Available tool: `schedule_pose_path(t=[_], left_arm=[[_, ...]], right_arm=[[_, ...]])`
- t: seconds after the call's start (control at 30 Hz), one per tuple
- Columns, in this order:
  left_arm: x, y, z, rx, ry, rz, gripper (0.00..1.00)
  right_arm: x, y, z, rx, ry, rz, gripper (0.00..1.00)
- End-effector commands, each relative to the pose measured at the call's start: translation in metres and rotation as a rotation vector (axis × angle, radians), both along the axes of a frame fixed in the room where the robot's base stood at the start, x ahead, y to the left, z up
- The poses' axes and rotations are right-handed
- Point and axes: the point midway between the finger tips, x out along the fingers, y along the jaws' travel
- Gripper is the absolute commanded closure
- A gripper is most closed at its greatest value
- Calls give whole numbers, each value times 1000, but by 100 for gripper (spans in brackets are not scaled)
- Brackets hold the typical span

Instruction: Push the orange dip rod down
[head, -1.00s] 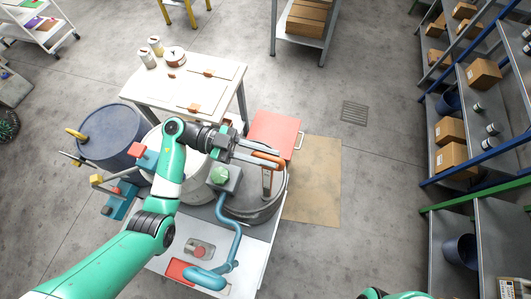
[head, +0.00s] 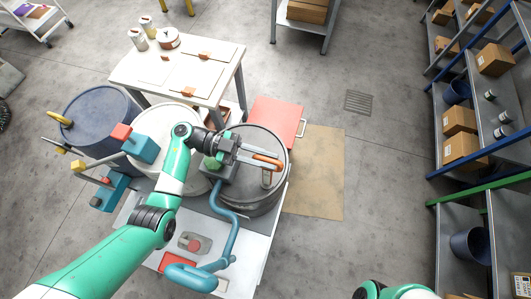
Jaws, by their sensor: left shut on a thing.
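The orange dip rod (head: 267,163) has an orange cross handle on top of a short upright stem. It stands over the grey drum (head: 273,205) at the center. My left gripper (head: 262,161) is shut on the handle, with its fingers reaching in from the left. The stem's lower end meets the drum top; what is inside the drum is hidden.
A blue drum (head: 85,115) and a white drum (head: 165,120) stand to the left. A white table (head: 215,80) with jars is behind, and a red box (head: 278,112) is beside it. Shelves line the right; the floor between is clear.

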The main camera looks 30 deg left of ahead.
Motion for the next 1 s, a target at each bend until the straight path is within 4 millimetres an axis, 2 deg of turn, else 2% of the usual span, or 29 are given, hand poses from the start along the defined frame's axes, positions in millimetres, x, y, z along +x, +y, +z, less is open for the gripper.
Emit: schedule_pose_path(t=[0.03,0.33,0.37,0.5,0.83,1.0], left_arm=[[0,0,-5,2,-1,0,100],[0,0,-3,3,-1,-1,100],[0,0,-3,3,-1,-1,75],[0,0,-3,2,-2,-1,50],[0,3,-4,1,-1,0,50],[-5,27,-4,1,-1,4,50]], right_arm=[[0,0,-4,0,0,0,50],[0,0,-2,0,-1,0,50],[0,0,-2,0,-1,0,50],[0,0,-2,0,-1,0,50],[0,0,-2,0,-1,0,50],[0,0,-6,0,-1,0,50]])
